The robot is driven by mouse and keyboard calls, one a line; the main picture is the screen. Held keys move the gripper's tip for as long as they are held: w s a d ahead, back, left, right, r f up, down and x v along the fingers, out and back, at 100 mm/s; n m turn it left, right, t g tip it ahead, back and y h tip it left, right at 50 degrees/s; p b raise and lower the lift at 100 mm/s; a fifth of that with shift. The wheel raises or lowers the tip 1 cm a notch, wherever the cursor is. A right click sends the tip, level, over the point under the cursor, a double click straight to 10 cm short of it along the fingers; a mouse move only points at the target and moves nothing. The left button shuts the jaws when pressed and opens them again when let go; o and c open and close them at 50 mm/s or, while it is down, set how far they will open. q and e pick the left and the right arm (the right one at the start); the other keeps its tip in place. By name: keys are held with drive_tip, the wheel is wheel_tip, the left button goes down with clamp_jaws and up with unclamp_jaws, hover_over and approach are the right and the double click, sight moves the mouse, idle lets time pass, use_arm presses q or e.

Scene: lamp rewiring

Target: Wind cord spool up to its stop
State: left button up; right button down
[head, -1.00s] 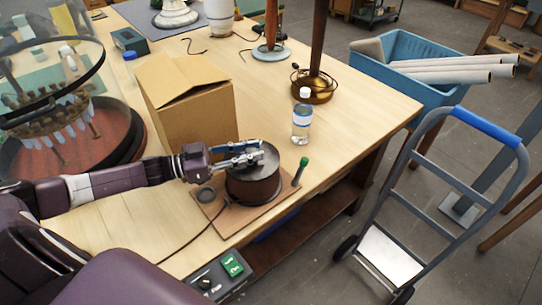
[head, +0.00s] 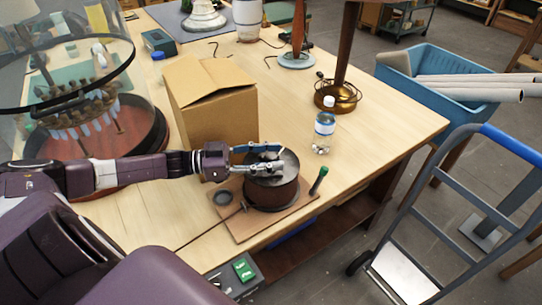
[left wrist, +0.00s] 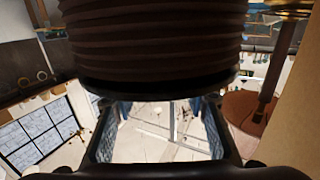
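The cord spool (head: 271,194) is a dark brown drum with a grey top, upright on a thin wooden board (head: 236,223). Its wound turns fill the top of the left wrist view (left wrist: 155,40). A cord runs from its left side across the table. My left gripper (head: 272,158) lies level over the spool's top, its blue-grey fingers spread apart. In the left wrist view the fingers stand wide apart below the drum's dark flange, which hides their tips. I cannot tell whether they touch the top. My right gripper is not in view.
A green-topped post (head: 319,180) stands at the board's right edge, and a water bottle (head: 323,130) behind it. A cardboard box (head: 212,110) stands close behind my left arm. A control box with a green button (head: 243,270) is at the table's front. Table room is free right of the box.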

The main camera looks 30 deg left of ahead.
use_arm(q)
drive_tip(key=shift+s+a, duration=0.25)
drive_tip(key=shift+a, duration=0.05)
drive_tip(key=v, duration=1.1)
